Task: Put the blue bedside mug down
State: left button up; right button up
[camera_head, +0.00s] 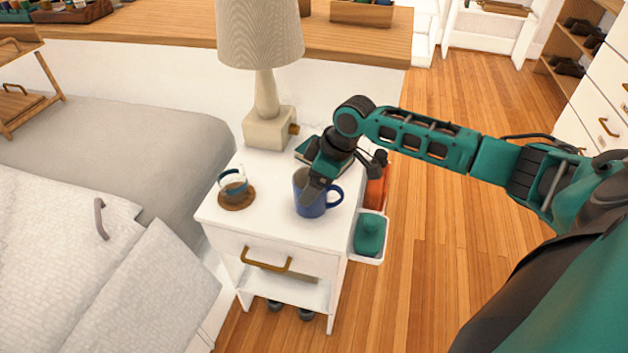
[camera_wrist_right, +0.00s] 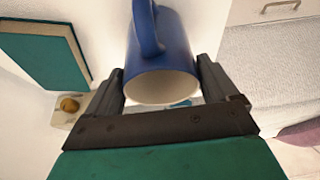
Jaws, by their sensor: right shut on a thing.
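The blue bedside mug (camera_head: 308,203) is upright at the front right of the white bedside table (camera_head: 265,222), its handle to the right. My right gripper (camera_head: 317,184) reaches over it from the right and is shut on it. In the right wrist view the blue mug (camera_wrist_right: 170,50) sits between the two dark fingers of my right gripper (camera_wrist_right: 160,80), its open rim towards the camera. I cannot tell whether its base touches the tabletop. My left gripper is not in view.
A glass cup (camera_head: 233,181) stands on a round wooden coaster (camera_head: 236,200) left of the mug. A lamp (camera_head: 268,128) and a teal book (camera_head: 305,150) are behind. A white side caddy (camera_head: 371,257) hangs at the right. The tabletop between coaster and mug is bare.

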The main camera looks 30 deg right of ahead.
jog(key=o, duration=1)
jog(key=shift+f, duration=0.1)
jog(key=shift+o, duration=0.2)
jog(key=p+v, duration=0.3)
jog(key=v, duration=0.9)
